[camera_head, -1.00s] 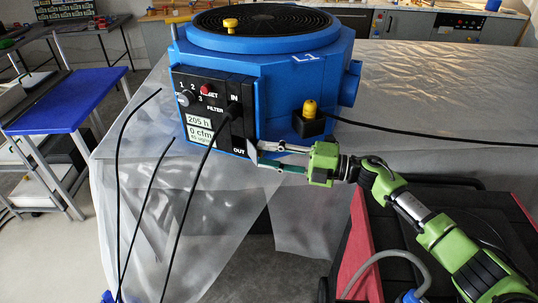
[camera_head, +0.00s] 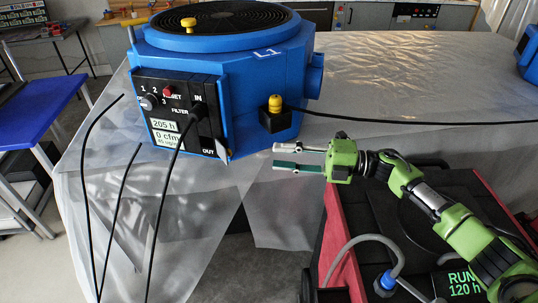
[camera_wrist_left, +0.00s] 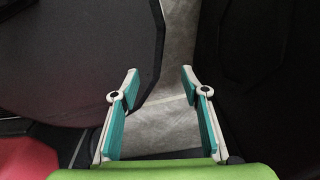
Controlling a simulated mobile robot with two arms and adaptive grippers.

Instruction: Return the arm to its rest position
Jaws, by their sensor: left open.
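My right gripper (camera_head: 276,157) shows in the head view, its arm coming in from the right. Its two fingers are apart with nothing between them. They point left and are clear of the blue machine's panel, to the right of a small pale flap (camera_head: 222,150) by the OUT label. My left gripper (camera_wrist_left: 160,76) shows only in the left wrist view. Its teal-padded fingers are spread and empty, above a grey floor strip between dark surfaces.
The blue machine (camera_head: 255,75) with a black control panel (camera_head: 190,92) stands on the plastic-covered table (camera_head: 400,70). Black cables hang at its front and one runs right. A yellow knob (camera_head: 275,103) is near my right gripper. A blue side table (camera_head: 35,105) is at left.

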